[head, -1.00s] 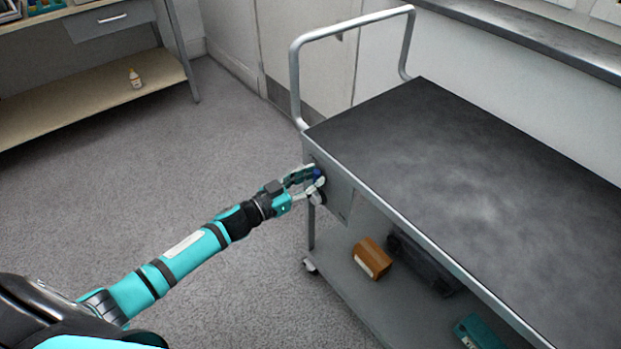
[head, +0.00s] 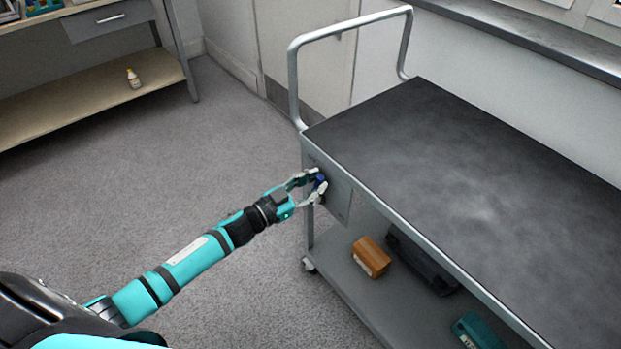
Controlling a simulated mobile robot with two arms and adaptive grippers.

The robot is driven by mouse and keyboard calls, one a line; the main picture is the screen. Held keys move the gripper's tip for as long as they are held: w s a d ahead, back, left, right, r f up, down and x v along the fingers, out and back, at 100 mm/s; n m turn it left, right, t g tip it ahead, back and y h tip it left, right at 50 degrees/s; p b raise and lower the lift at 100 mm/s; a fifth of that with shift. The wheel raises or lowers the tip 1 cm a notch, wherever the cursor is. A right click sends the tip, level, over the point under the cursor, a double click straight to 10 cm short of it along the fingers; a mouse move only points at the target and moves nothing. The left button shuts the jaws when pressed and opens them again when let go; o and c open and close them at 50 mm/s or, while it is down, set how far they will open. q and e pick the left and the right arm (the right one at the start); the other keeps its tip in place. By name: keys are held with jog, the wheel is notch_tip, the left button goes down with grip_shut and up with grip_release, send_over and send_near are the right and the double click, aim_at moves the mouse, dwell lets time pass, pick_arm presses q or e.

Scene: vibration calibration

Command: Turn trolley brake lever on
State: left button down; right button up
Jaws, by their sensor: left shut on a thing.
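The trolley (head: 450,170) has a dark top and a tubular push handle at its far left end. My right gripper is not in view.
The trolley's lower shelf holds an orange-brown box (head: 371,257), a dark case (head: 420,262) and a teal item (head: 476,332). A workbench (head: 90,95) with a small bottle (head: 133,78) stands at the upper left. The grey floor between is clear.

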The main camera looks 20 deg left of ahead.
aim_at(340, 204)
pick_arm(q)
jog(key=shift+s+d+f+m, duration=0.2)
jog(key=shift+s+d+m, duration=0.2)
jog(key=shift+d+m, duration=0.4)
jog(key=shift+s+d+f+m, duration=0.15)
jog(key=shift+f+m, duration=0.05)
jog(key=shift+m, duration=0.4)
jog(key=shift+s+d+f+m, duration=0.35)
jog(key=shift+d+m, duration=0.15)
jog(key=shift+m, duration=0.3)
jog(key=shift+s+d+f+m+b, duration=0.25)
jog(key=shift+d+f+m, duration=0.25)
jog(key=shift+m, duration=0.4)
jog(key=m, duration=0.1)
jog(key=d+f+m+b, duration=0.1)
jog(key=shift+s+f+m, duration=0.2)
jog(key=shift+s+m, duration=0.1)
jog(key=shift+s+d+f+m+b, duration=0.1)
jog(key=shift+d+f+m+b, duration=0.2)
jog(key=shift+m, duration=0.3)
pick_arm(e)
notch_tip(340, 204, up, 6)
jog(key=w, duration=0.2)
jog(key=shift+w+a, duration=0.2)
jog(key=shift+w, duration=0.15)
pick_arm(q)
jog(key=c, duration=1.1)
grip_release()
jog(key=shift+a, duration=0.1)
